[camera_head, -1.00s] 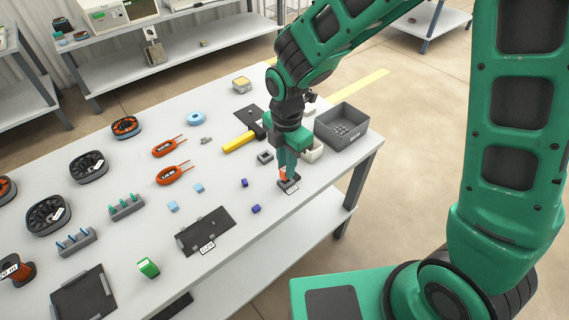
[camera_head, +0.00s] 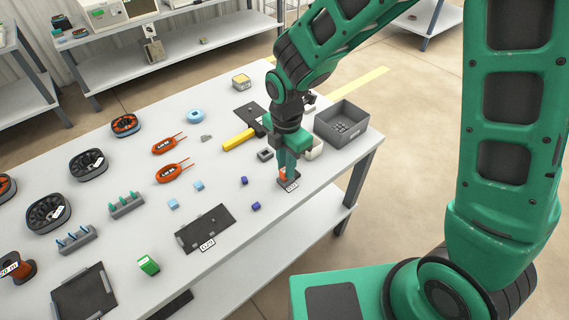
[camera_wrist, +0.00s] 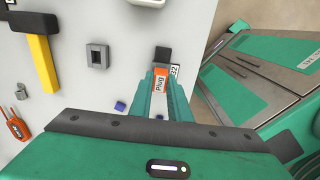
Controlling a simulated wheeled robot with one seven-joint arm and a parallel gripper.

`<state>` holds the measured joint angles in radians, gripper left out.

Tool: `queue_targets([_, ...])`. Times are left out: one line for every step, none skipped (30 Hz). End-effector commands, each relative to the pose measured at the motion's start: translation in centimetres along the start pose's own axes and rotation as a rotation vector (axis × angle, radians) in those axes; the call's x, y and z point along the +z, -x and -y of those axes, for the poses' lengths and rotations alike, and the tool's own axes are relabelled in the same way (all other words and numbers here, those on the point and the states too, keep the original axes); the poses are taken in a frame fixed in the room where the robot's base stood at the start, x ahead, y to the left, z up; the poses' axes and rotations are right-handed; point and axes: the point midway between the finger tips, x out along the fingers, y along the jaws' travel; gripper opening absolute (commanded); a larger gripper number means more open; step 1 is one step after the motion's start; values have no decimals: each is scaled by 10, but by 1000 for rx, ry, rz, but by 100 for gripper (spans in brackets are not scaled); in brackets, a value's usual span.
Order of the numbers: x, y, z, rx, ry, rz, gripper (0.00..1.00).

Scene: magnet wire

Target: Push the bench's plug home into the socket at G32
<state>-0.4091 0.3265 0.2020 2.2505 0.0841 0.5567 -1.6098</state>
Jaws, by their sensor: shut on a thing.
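The orange plug (camera_wrist: 160,80), marked "Plug", is between the green fingers of my gripper (camera_wrist: 160,88), which is shut on it. In the head view my gripper (camera_head: 287,170) points down over the dark socket block (camera_head: 289,181) near the bench's right front edge. The socket block also shows in the wrist view (camera_wrist: 163,53), just beyond the fingertips, with a white label (camera_wrist: 175,71) beside it, partly hidden, ending in "32". The plug's end overlaps the block in view. I cannot tell how deep it sits, as the fingers hide the joint.
A grey bin (camera_head: 342,124) stands at the bench's right end. A yellow-handled hammer (camera_head: 240,139) and a small grey square block (camera_head: 265,155) lie behind my gripper. Two small blue blocks (camera_head: 255,206) and a dark plate (camera_head: 205,229) lie to the left. The bench (camera_head: 225,170) between is mostly clear.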

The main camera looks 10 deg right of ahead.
Motion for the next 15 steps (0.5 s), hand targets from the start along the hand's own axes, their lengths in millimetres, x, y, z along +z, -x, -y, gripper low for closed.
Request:
queue_targets([0,-1,0,-1,0,0,0])
queue_targets([0,-1,0,-1,0,0,0])
queue_targets([0,-2,0,-1,0,0,0])
queue_targets([0,-2,0,-1,0,0,0])
queue_targets([0,-2,0,-1,0,0,0])
queue_targets([0,-3,0,-1,0,0,0])
queue_targets([0,-3,0,-1,0,0,0])
queue_targets([0,-4,0,-1,0,0,0])
queue_targets([0,-4,0,-1,0,0,0])
queue_targets([0,-5,0,-1,0,0,0])
queue_targets([0,-5,0,-1,0,0,0])
queue_targets([0,-6,0,-1,0,0,0])
queue_targets([0,-6,0,-1,0,0,0])
queue_targets([0,-6,0,-1,0,0,0])
queue_targets([0,-7,0,-1,0,0,0])
